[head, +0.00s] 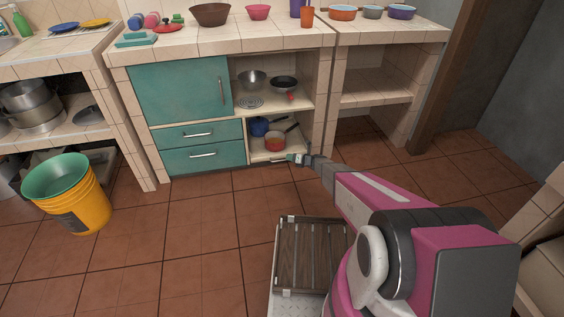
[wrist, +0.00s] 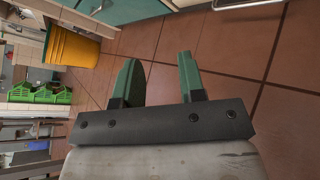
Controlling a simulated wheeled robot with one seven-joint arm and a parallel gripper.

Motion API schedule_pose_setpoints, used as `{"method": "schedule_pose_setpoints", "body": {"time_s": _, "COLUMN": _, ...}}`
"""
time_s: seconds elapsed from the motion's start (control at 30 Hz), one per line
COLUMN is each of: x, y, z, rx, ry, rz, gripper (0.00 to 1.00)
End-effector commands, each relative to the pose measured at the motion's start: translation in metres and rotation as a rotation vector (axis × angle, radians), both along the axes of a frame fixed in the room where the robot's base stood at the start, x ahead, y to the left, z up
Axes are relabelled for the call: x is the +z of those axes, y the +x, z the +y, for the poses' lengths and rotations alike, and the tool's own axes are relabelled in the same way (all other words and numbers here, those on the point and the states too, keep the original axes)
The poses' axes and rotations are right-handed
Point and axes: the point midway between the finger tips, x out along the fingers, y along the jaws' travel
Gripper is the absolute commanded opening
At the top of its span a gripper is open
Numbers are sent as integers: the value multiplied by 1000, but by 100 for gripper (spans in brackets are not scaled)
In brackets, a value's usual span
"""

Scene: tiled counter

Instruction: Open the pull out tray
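The lower open compartment of the counter holds a pale shelf that looks like the pull out tray (head: 262,156), with a blue pot and a red pan on it. It appears level with the cabinet front. A thin bar handle shows at its front edge, partly hidden by my gripper (head: 291,157). In the wrist view a metal handle (wrist: 247,4) shows at the top edge, ahead of the fingers and to the right. My gripper also shows in the wrist view (wrist: 159,75), its two green fingers spread apart with only floor between them. It holds nothing.
Two teal drawers (head: 200,145) and a teal door (head: 182,91) stand left of the compartment. A yellow bucket (head: 85,206) stands on the floor at the left. The tiled floor (head: 190,240) before the cabinet is clear.

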Motion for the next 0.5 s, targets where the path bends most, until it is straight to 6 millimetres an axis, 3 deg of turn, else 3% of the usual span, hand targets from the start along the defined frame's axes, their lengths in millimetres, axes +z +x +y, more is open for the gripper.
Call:
{"method": "schedule_pose_setpoints", "body": {"time_s": 0.03, "x": -37, "y": 28, "z": 5, "rx": -93, "ry": 108, "rz": 105, "gripper": 37}}
{"method": "schedule_pose_setpoints", "body": {"time_s": 0.2, "x": -111, "y": 70, "z": 7, "rx": -366, "ry": 451, "rz": 412, "gripper": 37}}
{"method": "schedule_pose_setpoints", "body": {"time_s": 0.33, "x": -148, "y": 85, "z": 5, "rx": -489, "ry": 627, "rz": 560, "gripper": 37}}
{"method": "schedule_pose_setpoints", "body": {"time_s": 0.5, "x": -167, "y": 91, "z": 3, "rx": -554, "ry": 726, "rz": 639, "gripper": 37}}
